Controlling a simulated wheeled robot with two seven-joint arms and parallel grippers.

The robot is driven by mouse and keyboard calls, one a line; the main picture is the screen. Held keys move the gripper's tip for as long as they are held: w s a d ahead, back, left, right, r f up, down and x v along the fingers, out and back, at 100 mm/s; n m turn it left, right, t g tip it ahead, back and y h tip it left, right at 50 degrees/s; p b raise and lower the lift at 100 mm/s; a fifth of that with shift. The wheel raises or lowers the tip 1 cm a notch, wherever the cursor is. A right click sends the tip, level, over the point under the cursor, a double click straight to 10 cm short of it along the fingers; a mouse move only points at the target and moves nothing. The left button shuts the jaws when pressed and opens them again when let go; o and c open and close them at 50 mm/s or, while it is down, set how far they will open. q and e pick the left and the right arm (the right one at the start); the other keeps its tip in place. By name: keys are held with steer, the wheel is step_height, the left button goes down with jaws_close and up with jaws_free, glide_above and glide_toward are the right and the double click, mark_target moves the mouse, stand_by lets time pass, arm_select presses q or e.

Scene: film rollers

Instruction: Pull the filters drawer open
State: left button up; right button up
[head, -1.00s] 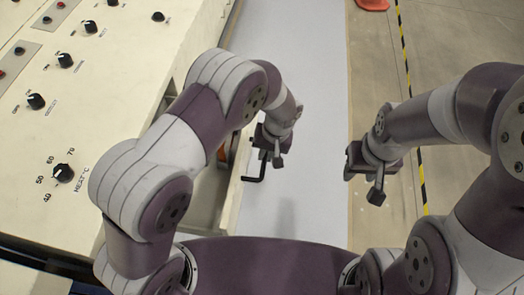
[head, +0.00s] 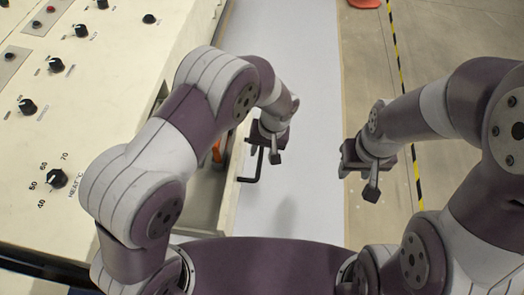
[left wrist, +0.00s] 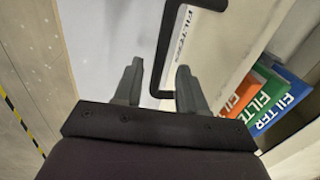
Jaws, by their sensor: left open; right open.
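The filters drawer (left wrist: 215,60) stands partly pulled out of the machine, with "FILTERS" lettered on its front. Its interior (head: 208,190) shows beside my left arm in the head view. Its black bar handle (head: 258,165) sticks out from the front. In the left wrist view the handle (left wrist: 164,50) runs between the two fingers of my left gripper (left wrist: 158,72). Those fingers are open around it; I cannot tell whether either touches it. In the head view my left gripper (head: 270,150) is at the handle. My right gripper (head: 358,172) is open and empty, over the floor.
Orange (left wrist: 243,97), green (left wrist: 264,90) and blue (left wrist: 282,104) filter packs lie in the drawer. The cream control panel (head: 110,70) with knobs fills the left. The pale floor strip (head: 300,190) in front of the drawer is clear. A red-orange object (head: 364,3) is far off.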

arm_select(q)
step_height(320, 180, up, 11)
steer(key=d, duration=0.2)
stand_by(0.4)
